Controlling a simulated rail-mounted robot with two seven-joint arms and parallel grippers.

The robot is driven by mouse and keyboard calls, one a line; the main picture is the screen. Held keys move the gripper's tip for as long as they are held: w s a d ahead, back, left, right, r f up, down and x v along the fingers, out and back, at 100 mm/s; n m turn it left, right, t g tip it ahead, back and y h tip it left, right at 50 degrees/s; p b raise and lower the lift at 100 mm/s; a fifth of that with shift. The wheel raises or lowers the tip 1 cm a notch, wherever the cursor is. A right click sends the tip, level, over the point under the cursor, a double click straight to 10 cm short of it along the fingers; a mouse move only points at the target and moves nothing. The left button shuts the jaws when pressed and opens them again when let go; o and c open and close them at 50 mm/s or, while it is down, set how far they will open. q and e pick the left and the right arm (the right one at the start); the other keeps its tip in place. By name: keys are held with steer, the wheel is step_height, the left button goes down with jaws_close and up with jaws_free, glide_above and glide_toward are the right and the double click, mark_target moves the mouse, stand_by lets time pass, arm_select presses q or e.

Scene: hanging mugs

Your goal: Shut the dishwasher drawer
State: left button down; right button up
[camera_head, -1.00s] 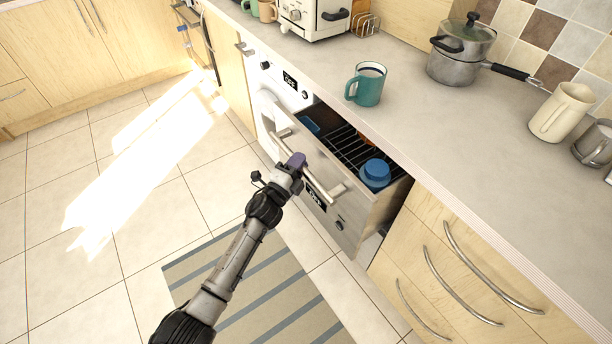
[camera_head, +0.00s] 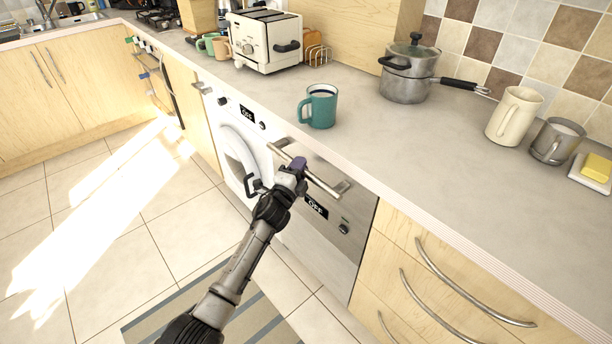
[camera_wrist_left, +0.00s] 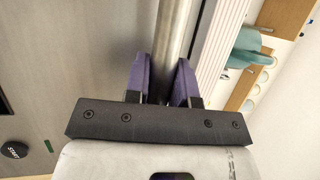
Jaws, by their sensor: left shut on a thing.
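The dishwasher drawer (camera_head: 318,232) has a brushed steel front with a dark "OFF" display and a long bar handle (camera_head: 322,184). Its front now stands under the counter edge, and no rack or opening shows. My left gripper (camera_head: 298,166) is at the handle, left of its middle. In the left wrist view, the purple fingers of my left gripper (camera_wrist_left: 162,80) are on either side of the round handle bar (camera_wrist_left: 174,35), shut on it. The steel front also shows in the left wrist view (camera_wrist_left: 70,60). My right gripper is not in view.
A teal mug (camera_head: 322,108) stands on the counter (camera_head: 400,150) above the drawer. A toaster (camera_head: 266,40), a pot (camera_head: 408,75), a cream jug (camera_head: 513,116) and a grey mug (camera_head: 557,141) stand further along. A white washing machine (camera_head: 236,140) is left of the drawer.

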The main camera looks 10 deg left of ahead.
arm_select(q)
steer(key=c, duration=1.1)
jaws_free()
steer(key=shift+a, duration=0.1)
steer(key=shift+o, duration=0.7)
steer(key=shift+s+a+p, duration=0.15)
steer(key=shift+s+p, duration=0.25)
steer(key=shift+s, duration=0.15)
steer(key=p+v, duration=0.2)
steer(key=v, duration=1)
steer(key=shift+s+f, duration=0.2)
steer(key=shift+s, duration=0.15)
